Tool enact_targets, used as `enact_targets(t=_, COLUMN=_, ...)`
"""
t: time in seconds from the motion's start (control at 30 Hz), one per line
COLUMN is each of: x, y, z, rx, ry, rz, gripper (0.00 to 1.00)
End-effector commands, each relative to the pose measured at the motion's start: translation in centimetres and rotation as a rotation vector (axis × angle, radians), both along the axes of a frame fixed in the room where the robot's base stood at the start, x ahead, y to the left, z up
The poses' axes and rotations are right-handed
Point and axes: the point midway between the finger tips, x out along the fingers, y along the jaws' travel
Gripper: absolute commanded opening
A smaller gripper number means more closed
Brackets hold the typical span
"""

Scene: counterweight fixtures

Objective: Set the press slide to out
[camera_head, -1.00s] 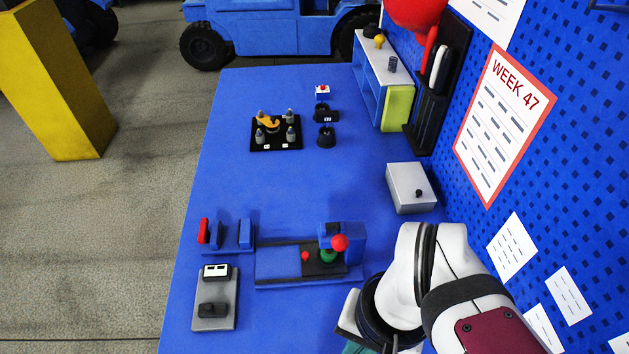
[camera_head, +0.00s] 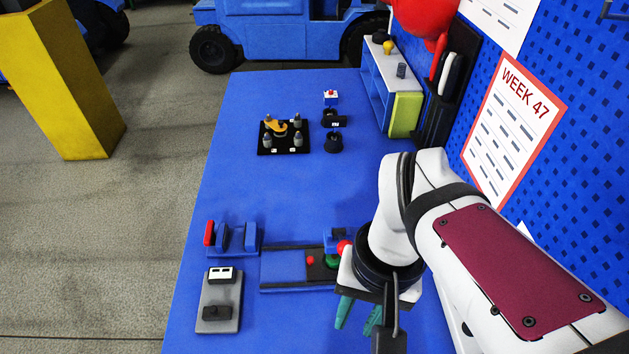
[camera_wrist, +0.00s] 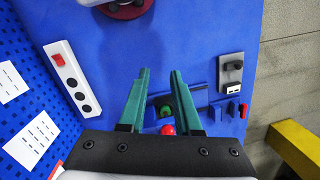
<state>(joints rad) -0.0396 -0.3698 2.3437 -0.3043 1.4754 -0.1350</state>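The press (camera_head: 337,235) is a blue block at the right end of a low blue base with two rails (camera_head: 285,247). Its slide is a dark plate (camera_head: 320,272) at the right part of the rails, with a small red knob (camera_head: 310,260) on its left and a green piece (camera_head: 332,262) beside the press head. A red ball (camera_head: 344,247) sits at the press, partly hidden by my arm. My gripper (camera_head: 357,322) is open and empty, in front and right of the press in the head view. In the wrist view, green and red parts show beyond and between the teal fingers (camera_wrist: 160,73).
A grey plate with a black knob (camera_head: 217,313) lies left of the rails. Blue stands with a red piece (camera_head: 209,233) are behind it. A black tray of pegs (camera_head: 283,137) is farther back. A white panel with a red switch (camera_wrist: 58,60) shows in the wrist view.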

Motion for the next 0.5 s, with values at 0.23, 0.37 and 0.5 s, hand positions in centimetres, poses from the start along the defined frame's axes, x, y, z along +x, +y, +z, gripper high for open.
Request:
enact_targets(t=0.23, x=18.2, y=3.9, z=0.7, rx=-0.114, ry=0.156, rz=0.675, gripper=0.51)
enact_targets(t=0.37, x=24.0, y=7.4, z=-3.1, rx=-0.145, ry=0.226, rz=0.925, gripper=0.51)
enact_targets(t=0.5, x=26.3, y=9.5, z=-6.1, rx=-0.158, ry=0.265, rz=1.062, gripper=0.51)
